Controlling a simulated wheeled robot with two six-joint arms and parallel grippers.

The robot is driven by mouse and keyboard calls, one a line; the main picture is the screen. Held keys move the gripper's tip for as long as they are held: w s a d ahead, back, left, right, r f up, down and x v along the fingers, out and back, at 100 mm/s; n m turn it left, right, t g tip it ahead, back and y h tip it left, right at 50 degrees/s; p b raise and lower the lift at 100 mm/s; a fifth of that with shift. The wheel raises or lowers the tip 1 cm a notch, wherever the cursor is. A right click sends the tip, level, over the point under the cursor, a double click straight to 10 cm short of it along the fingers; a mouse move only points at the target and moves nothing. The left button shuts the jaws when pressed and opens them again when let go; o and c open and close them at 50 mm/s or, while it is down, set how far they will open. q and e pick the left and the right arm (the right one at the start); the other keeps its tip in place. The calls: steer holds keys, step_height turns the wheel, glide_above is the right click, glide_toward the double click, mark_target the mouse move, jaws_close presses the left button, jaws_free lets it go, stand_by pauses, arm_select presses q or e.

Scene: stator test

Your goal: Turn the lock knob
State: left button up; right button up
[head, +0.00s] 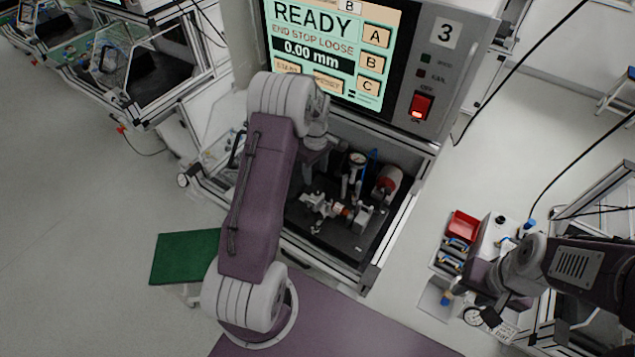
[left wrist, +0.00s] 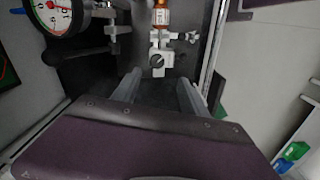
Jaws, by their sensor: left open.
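In the left wrist view, a small dark round knob (left wrist: 157,60) with a light mark across its face sits on a white block, which looks like the lock knob. An orange-brown cylindrical part (left wrist: 162,17) is just beyond it. My left gripper (left wrist: 158,88) is open, its two fingers apart on either side below the knob, with nothing between them. In the head view my left gripper (head: 312,165) reaches into the test bay and is partly hidden by its arm. The knob is too small to make out there. My right gripper (head: 487,275) is at the right, its fingers unclear.
A dial gauge (left wrist: 55,15) stands left of the knob. The station screen (head: 330,50) reads READY, END STOP LOOSE, 0.00 mm. A lit red switch (head: 421,106) is beside it. A red tray (head: 463,226) lies near my right arm. Bay walls close in the fixture.

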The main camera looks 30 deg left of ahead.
arm_select(q)
steer(key=p, duration=0.2)
glide_above(318, 190)
step_height(318, 190, down, 5)
steer(key=shift+d, duration=0.1)
steer(key=f, duration=0.2)
steer(key=f+p, duration=0.1)
steer(key=f, duration=0.1)
steer(key=shift+s+a, duration=0.15)
steer(key=shift+a, duration=0.1)
steer(key=shift+d, duration=0.1)
arm_select(e)
steer(key=r, duration=0.3)
steer(key=shift+w+d, duration=0.2)
steer(key=shift+w, duration=0.15)
